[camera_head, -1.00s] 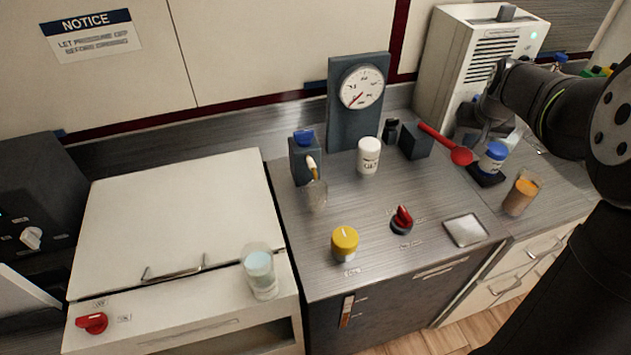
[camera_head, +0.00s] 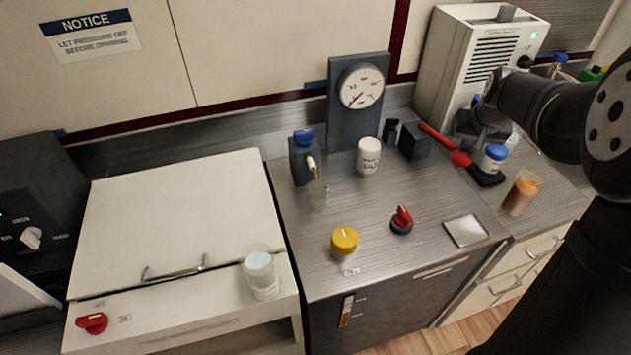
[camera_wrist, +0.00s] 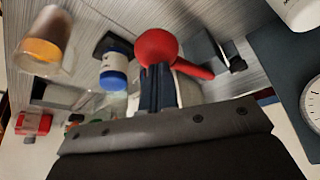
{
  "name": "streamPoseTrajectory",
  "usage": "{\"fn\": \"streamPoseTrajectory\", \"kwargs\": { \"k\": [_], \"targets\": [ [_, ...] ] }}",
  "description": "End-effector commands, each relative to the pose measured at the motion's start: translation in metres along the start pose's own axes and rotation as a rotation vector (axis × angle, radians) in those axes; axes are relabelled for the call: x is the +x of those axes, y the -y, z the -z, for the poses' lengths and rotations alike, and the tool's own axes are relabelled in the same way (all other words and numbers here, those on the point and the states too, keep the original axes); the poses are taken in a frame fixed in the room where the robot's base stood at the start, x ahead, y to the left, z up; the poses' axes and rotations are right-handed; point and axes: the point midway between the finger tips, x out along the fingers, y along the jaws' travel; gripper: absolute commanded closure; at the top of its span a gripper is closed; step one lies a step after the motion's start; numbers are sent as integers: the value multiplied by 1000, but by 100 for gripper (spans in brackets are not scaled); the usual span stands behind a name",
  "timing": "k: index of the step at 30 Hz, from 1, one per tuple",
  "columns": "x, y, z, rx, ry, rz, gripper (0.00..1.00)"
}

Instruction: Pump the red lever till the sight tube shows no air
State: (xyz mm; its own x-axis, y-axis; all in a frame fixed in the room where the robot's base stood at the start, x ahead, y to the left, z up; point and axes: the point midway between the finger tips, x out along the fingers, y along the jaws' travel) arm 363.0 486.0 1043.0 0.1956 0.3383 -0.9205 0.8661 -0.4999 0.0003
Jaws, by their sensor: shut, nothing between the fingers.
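The red lever (camera_head: 440,142) sticks out from a dark block (camera_head: 415,142) at the back of the steel counter and slopes down to its round red knob. In the wrist view the knob (camera_wrist: 157,47) is just beyond my fingertips. My gripper (camera_wrist: 157,75) is shut and empty, its fingers close against the knob's near side; I cannot tell whether they touch. In the head view my gripper (camera_head: 484,138) is right of the knob, partly hidden by my arm. A narrow upright tube (camera_head: 346,312) on the cabinet front has orange in its lower part; its contents are too small to read.
A blue-capped jar (camera_head: 493,158) on a dark pad and an orange-filled beaker (camera_head: 522,193) stand close to my gripper. A white jar (camera_head: 368,155) and gauge board (camera_head: 358,100) are left of the lever. A white vented unit (camera_head: 480,65) stands behind.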

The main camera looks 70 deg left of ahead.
Motion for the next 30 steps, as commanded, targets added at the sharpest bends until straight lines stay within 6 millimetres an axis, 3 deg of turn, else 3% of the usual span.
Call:
{"fn": "streamPoseTrajectory", "kwargs": {
  "k": [30],
  "targets": [
    [48, 0, -21, 0, 2, 1, 100]
  ]
}}
